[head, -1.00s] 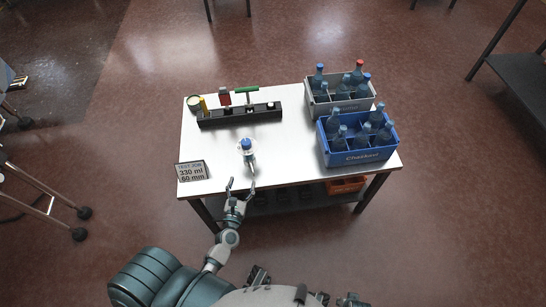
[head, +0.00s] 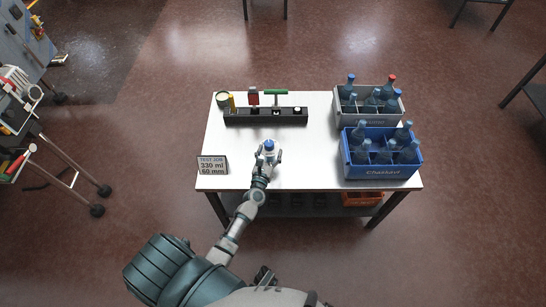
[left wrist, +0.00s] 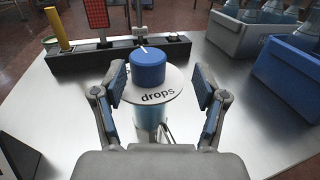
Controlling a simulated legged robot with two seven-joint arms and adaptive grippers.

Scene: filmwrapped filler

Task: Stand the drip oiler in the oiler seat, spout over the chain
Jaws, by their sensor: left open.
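The drip oiler (head: 269,146) has a blue cap and a pale disc marked "drops". It stands upright on the white table near the front middle. In the left wrist view the oiler (left wrist: 150,68) is between the fingers of my left gripper (left wrist: 156,82), which is open, one finger on each side, with gaps visible. The gripper also shows in the head view (head: 267,157). A long black rack (head: 240,118) lies at the back left of the table, with pale and dark spots on its top. I cannot tell which is the oiler seat, and I make out no chain. My right gripper is not in view.
The rack carries yellow, red and green-handled items. A tin (head: 222,98) stands at its left end. A sign (head: 213,165) stands at the table's front left. A grey crate (head: 368,119) and a blue crate (head: 385,172) of bottles fill the right.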

